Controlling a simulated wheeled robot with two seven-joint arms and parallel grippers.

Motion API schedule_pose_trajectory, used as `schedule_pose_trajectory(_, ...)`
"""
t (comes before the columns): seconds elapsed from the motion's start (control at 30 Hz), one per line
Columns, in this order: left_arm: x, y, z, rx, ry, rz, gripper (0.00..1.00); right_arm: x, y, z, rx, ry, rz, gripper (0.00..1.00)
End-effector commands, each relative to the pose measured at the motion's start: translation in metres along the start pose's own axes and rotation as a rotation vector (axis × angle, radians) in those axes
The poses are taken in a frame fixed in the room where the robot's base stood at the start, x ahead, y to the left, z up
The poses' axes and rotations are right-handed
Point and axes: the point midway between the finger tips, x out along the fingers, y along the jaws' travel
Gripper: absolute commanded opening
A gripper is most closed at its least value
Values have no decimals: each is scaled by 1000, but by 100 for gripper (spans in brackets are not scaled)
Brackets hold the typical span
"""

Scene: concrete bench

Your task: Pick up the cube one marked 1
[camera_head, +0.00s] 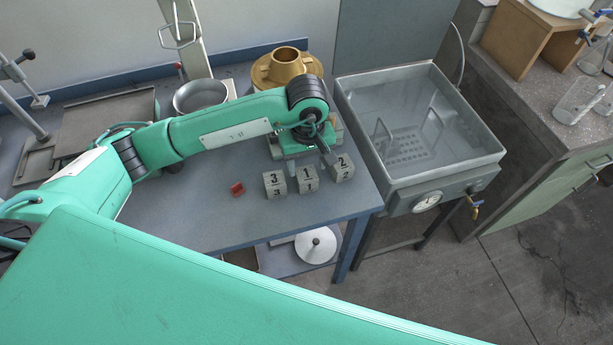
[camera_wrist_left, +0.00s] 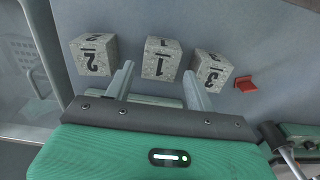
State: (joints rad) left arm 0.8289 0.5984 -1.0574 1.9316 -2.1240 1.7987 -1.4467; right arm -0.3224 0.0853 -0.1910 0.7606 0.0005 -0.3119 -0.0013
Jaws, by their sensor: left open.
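Cube one, a speckled grey cube marked 1 (camera_head: 307,181), stands on the bench between the cube marked 3 (camera_head: 275,185) and the cube marked 2 (camera_head: 341,168). In the left wrist view cube one (camera_wrist_left: 161,60) sits just beyond the fingertips, roughly in line with the gap. The cube marked 2 (camera_wrist_left: 93,56) is to its left and the cube marked 3 (camera_wrist_left: 211,71) to its right. My left gripper (camera_head: 309,165) is open and empty, behind and above cube one; its two fingers show in the left wrist view (camera_wrist_left: 158,82). My right gripper is not in view.
A small red block (camera_head: 237,189) lies left of the cubes. A metal bowl (camera_head: 200,95) and a brass-coloured flanged part (camera_head: 286,67) stand at the back. A grey sink-like tank (camera_head: 480,149) borders the bench on the right. The bench front left of the cubes is clear.

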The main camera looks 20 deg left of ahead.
Motion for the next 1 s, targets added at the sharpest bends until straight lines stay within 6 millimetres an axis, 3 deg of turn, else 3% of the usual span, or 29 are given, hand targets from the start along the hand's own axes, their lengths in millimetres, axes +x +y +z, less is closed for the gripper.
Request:
schedule_pose_trajectory(0.33, 40, -1, 0, -1, -2, -1, 55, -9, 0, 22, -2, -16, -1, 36)
schedule_pose_trajectory(0.63, 47, -1, -1, 0, 0, 0, 55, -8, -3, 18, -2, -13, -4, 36)
schedule_pose_trajectory(0.67, 47, -1, -1, 0, 0, 0, 54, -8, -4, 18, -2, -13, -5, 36)
schedule_pose_trajectory(0.87, 47, -1, -1, 0, 0, 0, 14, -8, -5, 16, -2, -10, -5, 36)
schedule_pose_trajectory(1.0, 46, -1, -1, 0, 0, 1, 14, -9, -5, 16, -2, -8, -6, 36)
